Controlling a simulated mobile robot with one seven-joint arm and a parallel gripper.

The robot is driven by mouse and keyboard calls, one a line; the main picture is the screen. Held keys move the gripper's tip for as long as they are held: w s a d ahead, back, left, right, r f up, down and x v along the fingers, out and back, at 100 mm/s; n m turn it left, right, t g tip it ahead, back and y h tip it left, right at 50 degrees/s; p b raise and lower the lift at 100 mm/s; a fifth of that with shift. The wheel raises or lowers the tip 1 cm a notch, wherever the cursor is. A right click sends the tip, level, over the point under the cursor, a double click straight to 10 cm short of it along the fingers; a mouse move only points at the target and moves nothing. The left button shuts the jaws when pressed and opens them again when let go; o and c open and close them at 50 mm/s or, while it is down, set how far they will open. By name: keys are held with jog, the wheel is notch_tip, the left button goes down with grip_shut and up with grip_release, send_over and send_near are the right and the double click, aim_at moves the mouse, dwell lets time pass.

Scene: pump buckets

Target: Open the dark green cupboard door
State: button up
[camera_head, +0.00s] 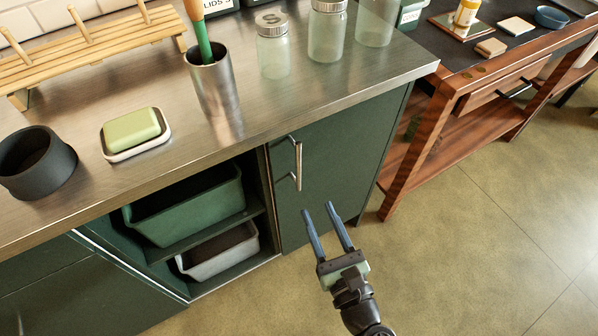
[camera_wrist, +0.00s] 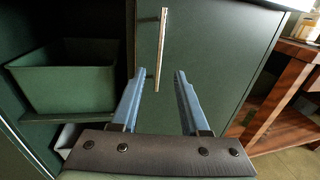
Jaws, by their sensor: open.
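The dark green cupboard door (camera_head: 335,160) is shut, under the right part of the steel counter. Its upright bar handle (camera_head: 298,165) is metal and sits near the door's left edge. In the wrist view the door (camera_wrist: 210,60) fills the middle and the handle (camera_wrist: 161,48) stands ahead, its lower end between the fingertips in the picture. My gripper (camera_head: 318,212) is open and empty, in front of the door and below and right of the handle in the head view. In the wrist view my gripper (camera_wrist: 158,78) has two blue fingers spread apart. No contact with the handle shows.
Left of the door, an open cubby holds a green bin (camera_head: 188,205) above a grey bin (camera_head: 222,252). A wooden table (camera_head: 440,130) stands to the right. Jars, a soap dish and a steel cup stand on the counter (camera_head: 260,110). The floor in front is clear.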

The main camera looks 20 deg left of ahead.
aim_at(299, 169)
jog(key=b+x, duration=0.1)
jog(key=x, duration=1.1)
jog(key=shift+w+a+b, duration=0.25)
jog(key=shift+w+b, duration=0.05)
jog(key=shift+b, duration=0.05)
grip_shut()
dwell(0.8)
